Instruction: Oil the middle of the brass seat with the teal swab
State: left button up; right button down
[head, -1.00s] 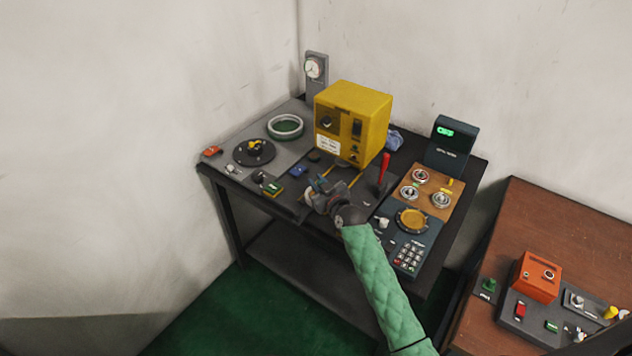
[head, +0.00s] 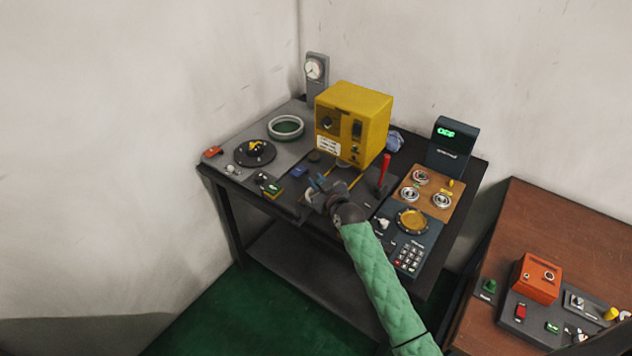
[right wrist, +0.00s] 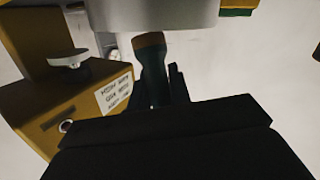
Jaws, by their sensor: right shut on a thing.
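My right gripper (head: 318,190) is over the front middle of the dark table, in front of the yellow machine. It is shut on a dark teal handle with a brown end, which I take for the teal swab (right wrist: 153,72). The swab's lower part is hidden in the right wrist view. A round brass-coloured dish, likely the brass seat (head: 412,220), lies on a dark panel to the right of the gripper, well apart from it. My left gripper is out of view.
The yellow machine (head: 352,125) stands behind the gripper. A wooden board (head: 428,190) with several metal rings lies behind the dish. A keypad (head: 408,257) is in front. A pale ring (head: 286,127) lies at back left.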

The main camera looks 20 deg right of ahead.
jog(key=shift+s+a+p, duration=0.3)
jog(key=shift+s+a, duration=0.2)
jog(key=shift+a, duration=0.15)
jog(key=shift+s+d, duration=0.1)
jog(key=shift+d, duration=0.5)
jog(key=shift+w+a, duration=0.55)
jog(key=shift+w, duration=0.3)
jog(key=shift+s+d, duration=0.35)
jog(key=shift+s, duration=0.15)
jog(key=shift+a+r+p, duration=0.1)
jog(key=shift+p, duration=0.25)
jog(key=shift+r+p, duration=2.25)
jog(key=shift+r, duration=0.7)
